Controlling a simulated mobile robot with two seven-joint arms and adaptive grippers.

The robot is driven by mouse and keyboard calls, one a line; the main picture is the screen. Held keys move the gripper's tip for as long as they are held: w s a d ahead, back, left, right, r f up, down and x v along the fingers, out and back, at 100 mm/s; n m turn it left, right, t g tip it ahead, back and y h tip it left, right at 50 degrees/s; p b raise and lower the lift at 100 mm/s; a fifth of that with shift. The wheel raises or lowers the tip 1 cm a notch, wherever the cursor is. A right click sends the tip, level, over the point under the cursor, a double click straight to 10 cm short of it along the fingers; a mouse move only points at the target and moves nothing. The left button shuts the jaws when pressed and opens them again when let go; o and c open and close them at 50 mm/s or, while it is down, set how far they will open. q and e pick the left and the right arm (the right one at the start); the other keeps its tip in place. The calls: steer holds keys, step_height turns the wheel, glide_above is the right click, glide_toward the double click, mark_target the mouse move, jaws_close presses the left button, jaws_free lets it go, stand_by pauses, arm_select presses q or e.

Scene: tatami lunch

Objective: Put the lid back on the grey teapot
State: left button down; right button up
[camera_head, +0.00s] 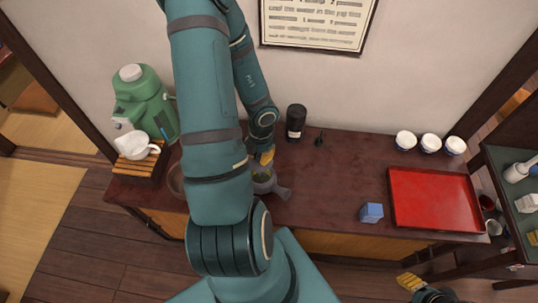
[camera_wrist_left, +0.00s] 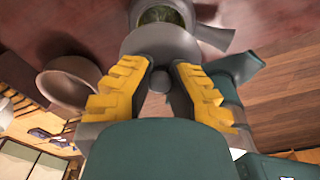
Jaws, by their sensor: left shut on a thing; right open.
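The grey teapot (camera_head: 283,191) stands on the dark red counter, its top uncovered with green showing inside. In the left wrist view the teapot (camera_wrist_left: 212,36) is at the top, its round opening facing the camera. My left gripper (camera_head: 266,156) is at the teapot's far side in the head view. In the left wrist view its yellow fingers (camera_wrist_left: 158,80) are shut on the grey lid (camera_wrist_left: 150,43) by its knob. The lid appears beside the opening, not over it; its height above the counter is unclear. My right gripper (camera_head: 412,285) is open and empty at the bottom right, off the counter.
A brown bowl (camera_wrist_left: 68,80) is close beside the teapot, partly hidden by my left arm in the head view. A black canister (camera_head: 296,122) stands behind. A blue box (camera_head: 371,212) and red tray (camera_head: 435,198) are right, with clear counter between them and the teapot.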

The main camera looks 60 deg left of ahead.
arm_select(q)
steer(key=shift+f+b, duration=1.15)
steer(key=shift+b, duration=0.15)
step_height(320, 180, down, 2)
steer(key=b, duration=0.2)
steer(key=shift+f+b, duration=0.1)
steer(key=shift+b, duration=0.3)
steer(key=shift+f+b, duration=0.55)
steer(key=shift+f, duration=0.4)
steer(key=shift+p, duration=0.6)
steer(key=shift+f+p, duration=0.15)
steer(key=shift+p, duration=0.25)
stand_by(0.6)
steer(key=shift+c, duration=2.2)
jaws_free()
